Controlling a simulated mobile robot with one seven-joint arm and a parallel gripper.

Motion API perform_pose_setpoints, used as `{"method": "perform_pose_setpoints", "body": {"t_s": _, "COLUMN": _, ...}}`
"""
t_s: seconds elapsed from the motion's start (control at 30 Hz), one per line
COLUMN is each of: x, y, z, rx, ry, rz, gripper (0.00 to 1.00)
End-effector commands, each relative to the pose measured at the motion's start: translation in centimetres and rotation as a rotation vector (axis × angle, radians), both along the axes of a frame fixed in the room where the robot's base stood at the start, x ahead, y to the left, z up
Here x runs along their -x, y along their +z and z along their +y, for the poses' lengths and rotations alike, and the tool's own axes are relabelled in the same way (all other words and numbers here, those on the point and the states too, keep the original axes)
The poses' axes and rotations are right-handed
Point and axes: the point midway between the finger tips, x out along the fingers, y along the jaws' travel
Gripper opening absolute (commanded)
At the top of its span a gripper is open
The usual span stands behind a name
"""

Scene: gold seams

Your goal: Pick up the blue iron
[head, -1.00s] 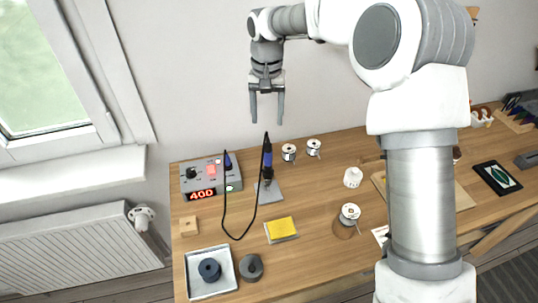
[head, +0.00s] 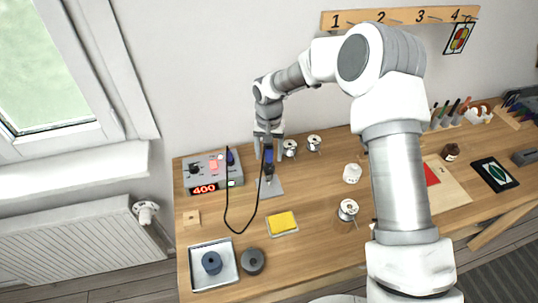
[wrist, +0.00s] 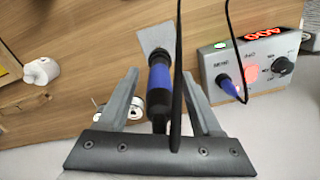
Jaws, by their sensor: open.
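The blue iron (head: 268,163) stands upright in its holder on a grey base plate (head: 270,188), beside the soldering station on the table. It has a blue and black handle, and a black cord runs from it. My gripper (head: 268,156) is lowered over the iron with a finger on each side of the handle. In the wrist view the iron (wrist: 160,77) lies between the two open fingers of my gripper (wrist: 162,85), with a visible gap on both sides. The cord passes in front of the iron there. The iron's tip is hidden.
The soldering station (head: 208,175) reads 400. Solder spools (head: 289,148) stand just right of the iron near the wall. A yellow sponge (head: 283,223), a metal tray (head: 211,266) and a white bottle (head: 352,173) are farther off. The black cord (head: 227,195) loops across the table.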

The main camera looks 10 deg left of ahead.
Motion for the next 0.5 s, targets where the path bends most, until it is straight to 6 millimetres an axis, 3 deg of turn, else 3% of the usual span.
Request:
{"method": "perform_pose_setpoints", "body": {"t_s": 0.2, "x": 0.1, "y": -2.3, "z": 0.0, "rx": -0.001, "ry": 0.000, "rz": 0.001, "gripper": 0.66}}
{"method": "perform_pose_setpoints", "body": {"t_s": 0.47, "x": 0.0, "y": -2.5, "z": 0.0, "rx": 0.000, "ry": -0.001, "rz": -0.001, "gripper": 0.66}}
{"method": "perform_pose_setpoints", "body": {"t_s": 0.5, "x": 0.0, "y": -2.5, "z": 0.0, "rx": 0.000, "ry": -0.001, "rz": -0.001, "gripper": 0.59}}
